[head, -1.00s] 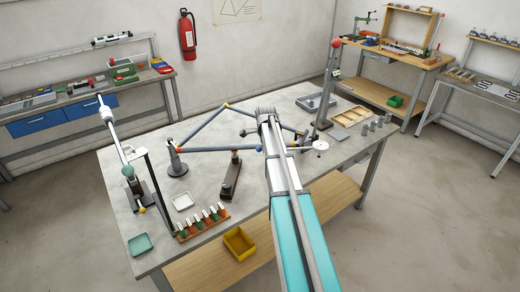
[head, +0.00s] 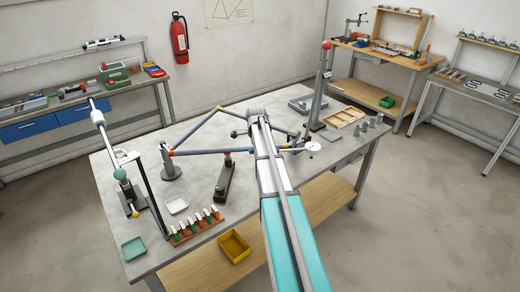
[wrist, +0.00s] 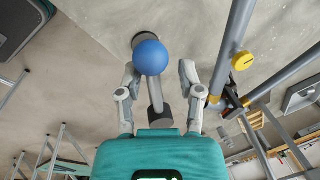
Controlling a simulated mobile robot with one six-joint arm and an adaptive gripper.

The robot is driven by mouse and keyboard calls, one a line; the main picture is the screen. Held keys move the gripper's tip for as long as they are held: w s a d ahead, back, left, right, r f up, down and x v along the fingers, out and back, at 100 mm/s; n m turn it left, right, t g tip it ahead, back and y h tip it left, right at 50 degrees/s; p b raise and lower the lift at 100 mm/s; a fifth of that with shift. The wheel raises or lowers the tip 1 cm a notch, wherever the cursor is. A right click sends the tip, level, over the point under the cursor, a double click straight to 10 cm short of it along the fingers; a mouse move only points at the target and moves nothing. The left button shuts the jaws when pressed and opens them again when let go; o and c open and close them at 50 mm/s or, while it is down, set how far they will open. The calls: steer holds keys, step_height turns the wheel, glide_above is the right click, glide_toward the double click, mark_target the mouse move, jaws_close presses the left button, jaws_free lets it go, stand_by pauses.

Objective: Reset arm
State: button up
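My gripper (wrist: 160,67) is open in the wrist view, with its two fingers apart and nothing clamped between them. A blue ball (wrist: 150,57) shows between and beyond the fingertips; I cannot tell its distance from them. In the head view my arm reaches over the workbench (head: 140,218), and the gripper end (head: 257,114) is seen from behind, its fingers mostly hidden. A frame of blue-grey bars (head: 195,131) with yellow and red joints stands beside it on the left. Some of its bars (wrist: 232,45) pass close to the right finger in the wrist view.
A tall post with a red knob (head: 322,75) stands right of the arm.

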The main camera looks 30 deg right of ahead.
steer(key=shift+s+d, duration=0.1)
steer(key=shift+s, duration=0.1)
steer(key=shift+s+r, duration=0.1)
steer(key=shift+s, duration=0.05)
stand_by(0.3)
